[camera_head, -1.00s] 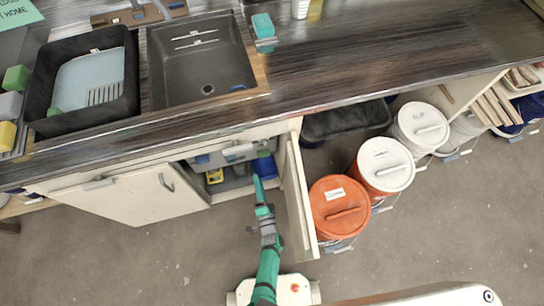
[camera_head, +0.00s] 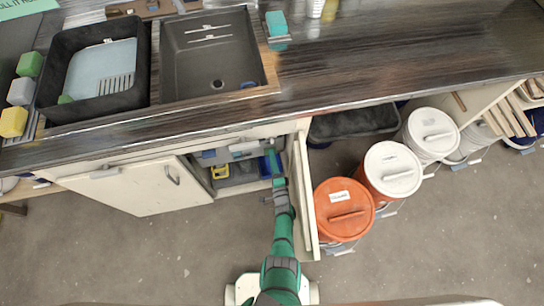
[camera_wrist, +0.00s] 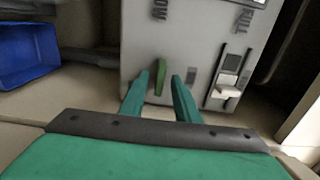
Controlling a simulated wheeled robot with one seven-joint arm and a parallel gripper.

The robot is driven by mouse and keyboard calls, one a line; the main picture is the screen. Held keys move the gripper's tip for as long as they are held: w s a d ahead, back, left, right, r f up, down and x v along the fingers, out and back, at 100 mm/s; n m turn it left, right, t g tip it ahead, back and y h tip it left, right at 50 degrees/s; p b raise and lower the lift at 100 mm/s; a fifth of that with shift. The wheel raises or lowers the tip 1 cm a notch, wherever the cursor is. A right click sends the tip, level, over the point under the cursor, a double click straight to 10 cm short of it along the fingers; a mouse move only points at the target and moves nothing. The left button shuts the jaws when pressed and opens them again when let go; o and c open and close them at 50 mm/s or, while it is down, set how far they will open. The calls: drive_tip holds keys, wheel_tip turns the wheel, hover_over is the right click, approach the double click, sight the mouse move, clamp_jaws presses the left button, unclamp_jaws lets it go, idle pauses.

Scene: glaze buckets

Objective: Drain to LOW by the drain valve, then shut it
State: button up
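A grey box (camera_wrist: 195,50) with partly cropped lettering fills the middle of the wrist view; it also shows inside the open cabinet in the head view (camera_head: 243,148). A narrow green lever (camera_wrist: 161,77), which may be the drain valve handle, stands out on its front. In the head view my gripper (camera_head: 270,152) reaches into the cabinet.
A blue container (camera_wrist: 27,53) stands left of the box. The open cabinet door (camera_head: 304,195) is close on my arm's right. The floor before the left door (camera_head: 125,187) is clear.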

drive_tip(key=shift+w+a, duration=0.1)
drive_tip(key=shift+w, duration=0.4)
drive_tip(key=shift+s, duration=0.1)
clamp_jaws()
